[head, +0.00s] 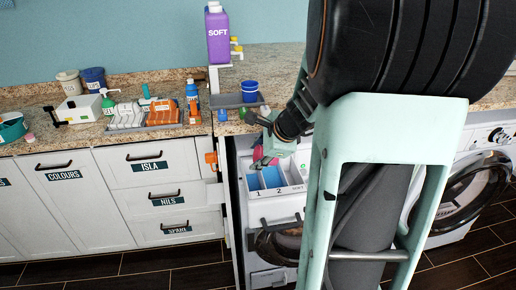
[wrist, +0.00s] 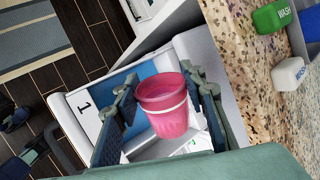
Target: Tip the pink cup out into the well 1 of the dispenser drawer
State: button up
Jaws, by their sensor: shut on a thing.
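The pink cup (wrist: 163,117) has a pale band and sits between the two fingers of my gripper (wrist: 164,104), which is shut on it. In the wrist view its open rim is at the top of the picture; I cannot tell what is inside. In the head view the cup (head: 258,154) is partly hidden by my gripper (head: 266,148), over the back of the open dispenser drawer (head: 290,190). Well 1 (head: 254,182) is the left blue compartment, with well 2 (head: 272,177) beside it. The drawer's "1" label (wrist: 82,104) shows left of the cup in the wrist view.
A purple SOFT bottle (head: 218,35) stands on a raised stand behind, with a blue cup (head: 250,91) on a grey tray. My arm hides much of the right side.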

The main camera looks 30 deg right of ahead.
jog(key=shift+a+r+n+g+h+p, duration=0.15)
jog(key=shift+h+p, duration=0.4)
jog(key=shift+p, duration=0.9)
jog(key=shift+a+f+n+g+h+p, duration=0.1)
jog(key=shift+a+n+g+h+p, duration=0.3)
jog(key=shift+p, duration=1.05)
jog(key=h+p, duration=0.1)
jog(key=p, duration=0.4)
jog(key=shift+w+r+h, duration=0.1)
jog(key=shift+w+h, duration=0.05)
jog(key=shift+h, duration=0.2)
jog(key=shift+a+f+n+h+p, duration=0.2)
jog(key=shift+n+h+p, duration=0.1)
jog(key=shift+p, duration=0.1)
jog(key=shift+r+g+h, duration=0.15)
jog(key=shift+g+h, duration=0.1)
jog(key=shift+h, duration=0.05)
jog(key=shift+w+a+h, duration=0.1)
jog(key=shift+a+h, duration=0.05)
jog(key=shift+h, duration=0.15)
jog(key=shift+f+n+h, duration=0.2)
jog(key=shift+n+h, duration=0.1)
jog(key=shift+n, duration=0.05)
jog(key=shift+a+g+h, duration=0.15)
jog(key=shift+g+h, duration=0.15)
jog(key=shift+h, duration=0.3)
